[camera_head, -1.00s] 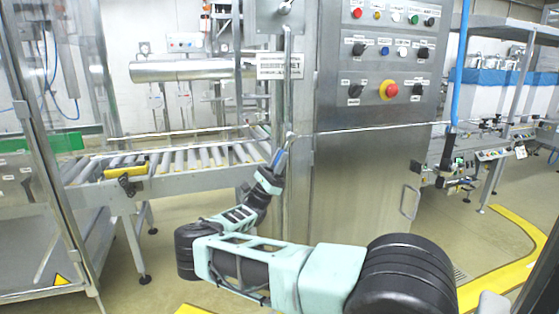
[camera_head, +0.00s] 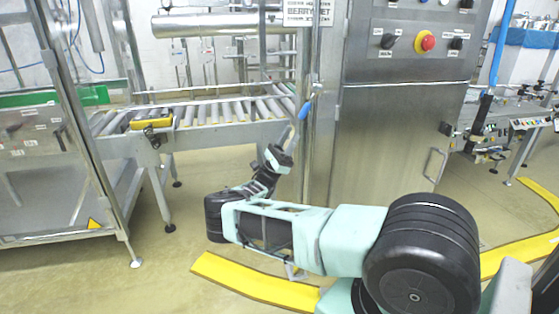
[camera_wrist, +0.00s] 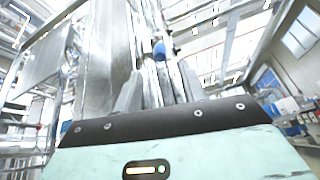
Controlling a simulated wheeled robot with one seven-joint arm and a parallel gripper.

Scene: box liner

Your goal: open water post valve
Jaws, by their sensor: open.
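The water post valve has a small blue handle (camera_head: 304,110) on a thin vertical steel pipe (camera_head: 317,70) beside the steel cabinet. My gripper (camera_head: 287,140) is just below and left of the blue handle, pointing up toward it. It is small and hard to make out in the head view. In the wrist view my open fingers (camera_wrist: 160,88) stand either side of the steel pipe as seen, and the blue handle (camera_wrist: 159,48) shows above and beyond the fingertips. I see no contact with the handle. The handle's exact shape is too small to tell.
A steel control cabinet (camera_head: 395,140) with knobs and a red emergency button (camera_head: 425,42) stands right of the pipe. A roller conveyor (camera_head: 200,120) is behind, left. A glass-doored machine (camera_head: 60,150) stands at the far left. Yellow floor barriers (camera_head: 255,282) lie near my arm.

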